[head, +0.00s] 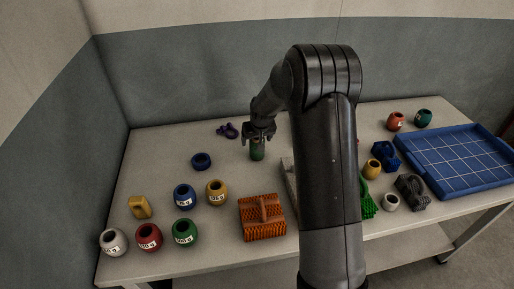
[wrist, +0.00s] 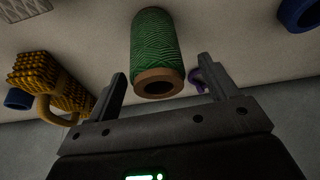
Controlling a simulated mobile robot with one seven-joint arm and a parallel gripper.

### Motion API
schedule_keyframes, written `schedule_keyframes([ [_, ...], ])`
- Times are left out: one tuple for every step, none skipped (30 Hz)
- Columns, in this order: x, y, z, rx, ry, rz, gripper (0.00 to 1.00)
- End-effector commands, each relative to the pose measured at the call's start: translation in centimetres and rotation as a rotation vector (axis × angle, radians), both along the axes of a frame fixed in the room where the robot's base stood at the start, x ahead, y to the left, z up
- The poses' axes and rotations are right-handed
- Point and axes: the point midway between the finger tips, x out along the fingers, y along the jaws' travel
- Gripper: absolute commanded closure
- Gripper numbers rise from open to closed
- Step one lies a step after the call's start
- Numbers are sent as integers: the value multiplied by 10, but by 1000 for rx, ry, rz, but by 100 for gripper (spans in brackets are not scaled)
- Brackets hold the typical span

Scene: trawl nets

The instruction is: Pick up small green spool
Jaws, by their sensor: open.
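The small green spool (head: 257,153) stands upright on the table below my gripper (head: 258,136) in the head view. In the wrist view the green spool (wrist: 155,42) shows wound green cord and a brown end with a dark hole. My gripper (wrist: 162,68) is open there, one finger on each side of the spool's brown end. I see gaps between the spool and both fingers. Whether the spool's body is between the fingers or just beyond the tips, I cannot tell. In the head view the dark fingers hide the spool's top.
A purple item (head: 227,130) and a blue ring-shaped item (head: 201,161) lie left of the spool. An orange brush (head: 262,222) and several labelled round weights stand nearer the front. A blue tray (head: 444,187) is at right. My arm hides the table's middle.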

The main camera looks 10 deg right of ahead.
Motion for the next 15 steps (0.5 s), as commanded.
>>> schedule_keyframes([
  [2, -1, -10, 0, 3, -1, 21],
  [4, -2, -14, 0, 2, -1, 21],
  [6, -2, -19, 0, 2, -1, 21],
  [7, -1, -22, 0, 2, 0, 21],
  [9, -1, -25, 0, 2, 0, 21],
  [10, -1, -28, 0, 2, 0, 21],
  [11, -1, -30, 0, 2, 0, 21],
  [12, -1, -32, 0, 2, -1, 21],
  [12, -1, -33, 0, 1, -1, 21],
  [13, -1, -33, 0, 0, -1, 21],
  [13, -1, -33, 0, 0, -1, 21],
  [13, -1, -33, 0, 0, -1, 21],
  [13, -1, -33, 0, 0, -1, 21],
  [13, -1, -33, 0, 0, -1, 21],
  [13, -1, -33, 0, 0, -1, 21],
])
